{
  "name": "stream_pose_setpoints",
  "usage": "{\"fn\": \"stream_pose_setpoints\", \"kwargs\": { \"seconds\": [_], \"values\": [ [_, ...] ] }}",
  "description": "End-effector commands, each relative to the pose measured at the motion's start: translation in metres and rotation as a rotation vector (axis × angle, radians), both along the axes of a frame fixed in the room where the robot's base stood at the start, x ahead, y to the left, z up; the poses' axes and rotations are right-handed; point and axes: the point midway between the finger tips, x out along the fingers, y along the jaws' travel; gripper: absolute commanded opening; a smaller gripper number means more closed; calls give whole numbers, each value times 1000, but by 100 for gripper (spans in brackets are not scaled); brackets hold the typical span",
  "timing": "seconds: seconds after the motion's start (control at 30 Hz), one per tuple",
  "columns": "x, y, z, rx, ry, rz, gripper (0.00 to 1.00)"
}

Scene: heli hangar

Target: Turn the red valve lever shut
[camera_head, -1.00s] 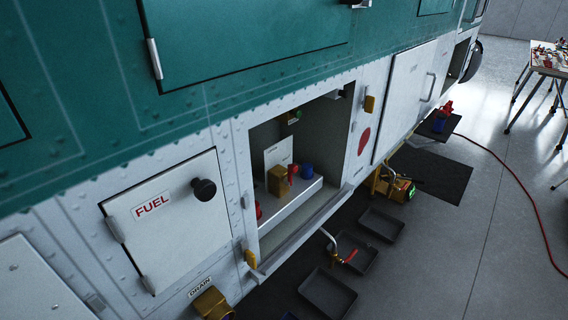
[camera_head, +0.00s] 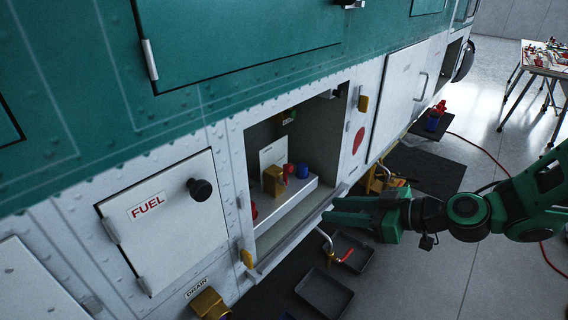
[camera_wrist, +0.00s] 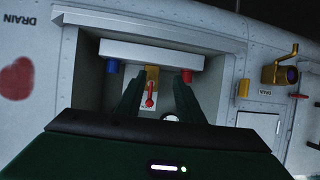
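A brass valve block (camera_head: 272,181) with a red lever (camera_head: 288,170) sits on a white shelf (camera_head: 290,200) inside the open bay of the hull. In the wrist view the brass block (camera_wrist: 152,73) and the red lever (camera_wrist: 150,97) show between my fingers, beyond their tips. My gripper (camera_head: 328,211) is outside the bay, to the right of the valve in the head view. In the wrist view my gripper (camera_wrist: 158,90) has its fingers apart with nothing held. I cannot tell the distance to the lever.
A blue knob (camera_head: 303,171) and a red knob (camera_head: 254,210) flank the valve. A tap with another red handle (camera_head: 347,256) hangs below the bay, above dark trays (camera_head: 325,292). The FUEL door (camera_head: 165,215) is closed at left. The bay's frame surrounds the opening.

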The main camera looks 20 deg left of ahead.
Motion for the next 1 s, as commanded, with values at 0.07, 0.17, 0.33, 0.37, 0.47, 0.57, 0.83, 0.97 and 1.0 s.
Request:
{"fn": "stream_pose_setpoints", "kwargs": {
  "seconds": [0.07,0.17,0.33,0.37,0.47,0.57,0.83,0.97,1.0],
  "values": [
    [1,29,11,111,-43,11,34],
    [6,53,28,231,-93,-12,34],
    [18,71,44,352,-133,-79,34],
    [19,73,45,363,-137,-87,34],
    [23,75,49,388,-143,-111,34],
    [26,79,50,397,-147,-117,34],
    [38,113,51,396,-152,-112,34],
    [47,134,51,396,-152,-112,34],
    [50,140,51,396,-151,-113,34]
  ]
}}
